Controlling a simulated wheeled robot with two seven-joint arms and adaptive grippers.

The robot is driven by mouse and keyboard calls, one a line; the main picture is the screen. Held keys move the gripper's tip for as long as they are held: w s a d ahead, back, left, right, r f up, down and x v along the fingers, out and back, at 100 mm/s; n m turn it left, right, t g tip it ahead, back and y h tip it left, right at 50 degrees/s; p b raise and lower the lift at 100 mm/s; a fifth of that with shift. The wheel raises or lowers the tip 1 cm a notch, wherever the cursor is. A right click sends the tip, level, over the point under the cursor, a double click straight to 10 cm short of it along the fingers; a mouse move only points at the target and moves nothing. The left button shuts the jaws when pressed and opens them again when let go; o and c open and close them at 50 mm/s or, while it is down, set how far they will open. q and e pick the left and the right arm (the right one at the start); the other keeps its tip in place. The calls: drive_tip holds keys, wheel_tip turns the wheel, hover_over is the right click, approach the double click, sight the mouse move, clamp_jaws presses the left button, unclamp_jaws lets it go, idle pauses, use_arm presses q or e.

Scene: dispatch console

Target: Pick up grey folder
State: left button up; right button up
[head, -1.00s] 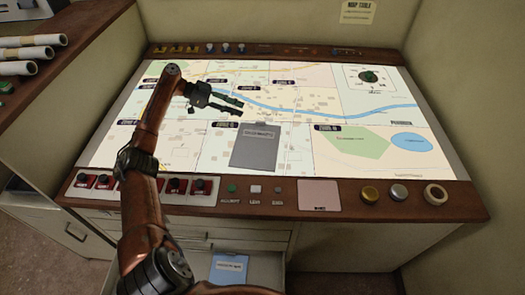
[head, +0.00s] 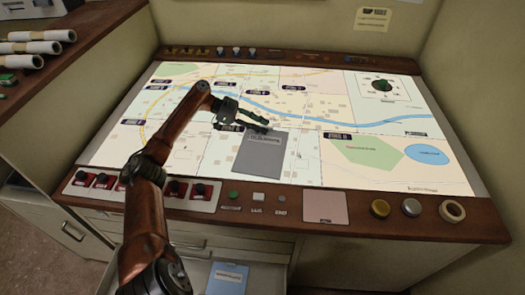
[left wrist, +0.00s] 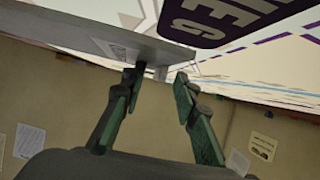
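The grey folder (head: 260,156) lies flat on the lit map table (head: 200,160), near its middle front. My left gripper (head: 262,124) is at the folder's far edge, its fingers overlapping that edge in the head view. In the left wrist view the two green-padded fingers (left wrist: 158,82) are apart with nothing gripped between them. The folder's grey edge (left wrist: 110,40) is just beyond the fingertips, and the left finger overlaps it. I cannot tell whether it touches. My right gripper is not in view.
A blue folder (head: 227,278) is in the open drawer below. Red switches (head: 125,185), knobs (head: 380,208) and a tape roll (head: 452,210) line the front ledge. White paper rolls (head: 40,36) lie on the left counter.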

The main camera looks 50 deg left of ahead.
use_arm(q)
drive_tip(key=shift+c, duration=0.2)
clamp_jaws()
drive_tip(key=shift+r, duration=0.15)
idle(0.4)
